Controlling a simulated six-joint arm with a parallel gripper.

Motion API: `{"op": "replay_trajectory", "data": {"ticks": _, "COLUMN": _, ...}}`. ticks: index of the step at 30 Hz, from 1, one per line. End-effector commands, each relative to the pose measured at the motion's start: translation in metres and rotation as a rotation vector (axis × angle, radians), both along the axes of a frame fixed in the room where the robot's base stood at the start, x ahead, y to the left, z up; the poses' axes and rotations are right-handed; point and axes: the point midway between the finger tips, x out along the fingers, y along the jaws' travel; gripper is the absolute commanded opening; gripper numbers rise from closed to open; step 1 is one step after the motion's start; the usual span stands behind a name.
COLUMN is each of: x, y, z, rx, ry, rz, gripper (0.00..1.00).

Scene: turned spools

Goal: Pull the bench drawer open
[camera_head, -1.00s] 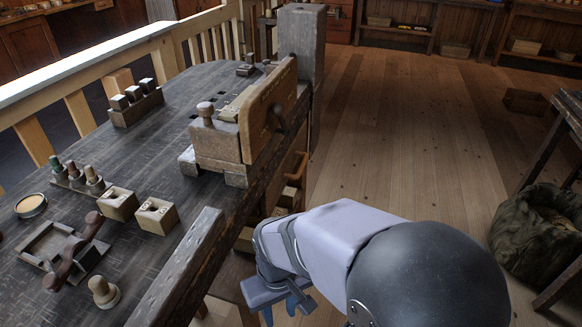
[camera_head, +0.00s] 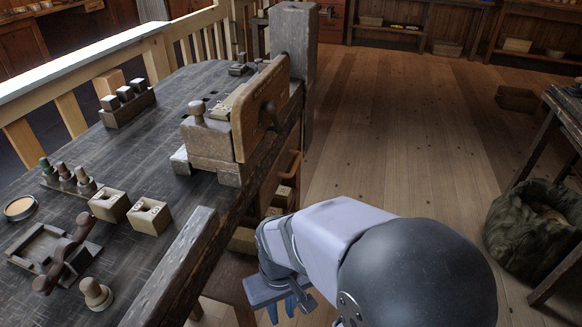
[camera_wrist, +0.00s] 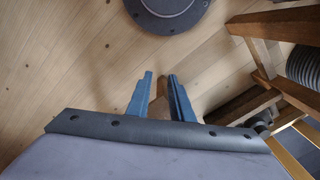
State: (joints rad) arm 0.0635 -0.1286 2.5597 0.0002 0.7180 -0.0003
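The dark workbench (camera_head: 150,165) fills the left of the head view. Its right side drops away under the top edge, in shadow. A light wooden edge or handle (camera_head: 291,170) and pale blocks (camera_head: 283,197) show beneath the top there; I cannot tell which part is the drawer. My gripper (camera_head: 284,306) is low beside the bench's near right side, partly behind my arm. In the wrist view my gripper (camera_wrist: 160,88) has its two blue fingers apart. A small brown wooden piece (camera_wrist: 159,106) shows between or beyond them; I cannot tell whether they touch it.
A wooden vise (camera_head: 235,125) stands on the bench's right edge. Several blocks (camera_head: 149,215) and turned pieces (camera_head: 95,293) lie on top. A dark sack (camera_head: 535,228) and a table (camera_head: 565,120) stand at the right. The plank floor (camera_head: 410,130) between is clear.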

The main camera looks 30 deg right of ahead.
Motion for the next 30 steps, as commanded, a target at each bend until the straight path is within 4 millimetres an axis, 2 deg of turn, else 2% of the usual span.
{"op": "replay_trajectory", "data": {"ticks": 9, "x": -0.054, "y": -0.06, "z": -0.109, "rx": 0.063, "ry": 0.268, "rz": -0.349, "gripper": 0.2}}
{"op": "replay_trajectory", "data": {"ticks": 12, "x": -0.067, "y": -0.084, "z": -0.142, "rx": 0.076, "ry": 0.335, "rz": -0.421, "gripper": 0.2}}
{"op": "replay_trajectory", "data": {"ticks": 14, "x": -0.064, "y": -0.107, "z": -0.166, "rx": 0.066, "ry": 0.325, "rz": -0.444, "gripper": 0.2}}
{"op": "replay_trajectory", "data": {"ticks": 16, "x": -0.051, "y": -0.141, "z": -0.198, "rx": 0.031, "ry": 0.255, "rz": -0.441, "gripper": 0.2}}
{"op": "replay_trajectory", "data": {"ticks": 18, "x": -0.026, "y": -0.178, "z": -0.223, "rx": -0.017, "ry": 0.141, "rz": -0.382, "gripper": 0.2}}
{"op": "replay_trajectory", "data": {"ticks": 20, "x": -0.003, "y": -0.205, "z": -0.236, "rx": -0.06, "ry": 0.042, "rz": -0.311, "gripper": 0.2}}
{"op": "replay_trajectory", "data": {"ticks": 22, "x": 0.029, "y": -0.231, "z": -0.244, "rx": -0.112, "ry": -0.08, "rz": -0.208, "gripper": 0.2}}
{"op": "replay_trajectory", "data": {"ticks": 26, "x": 0.097, "y": -0.267, "z": -0.238, "rx": -0.223, "ry": -0.313, "rz": 0.01, "gripper": 0.2}}
{"op": "replay_trajectory", "data": {"ticks": 27, "x": 0.119, "y": -0.275, "z": -0.231, "rx": -0.262, "ry": -0.388, "rz": 0.084, "gripper": 0.2}}
{"op": "replay_trajectory", "data": {"ticks": 29, "x": 0.152, "y": -0.284, "z": -0.215, "rx": -0.324, "ry": -0.5, "rz": 0.193, "gripper": 0.2}}
{"op": "replay_trajectory", "data": {"ticks": 30, "x": 0.174, "y": -0.289, "z": -0.202, "rx": -0.368, "ry": -0.575, "rz": 0.265, "gripper": 0.2}}
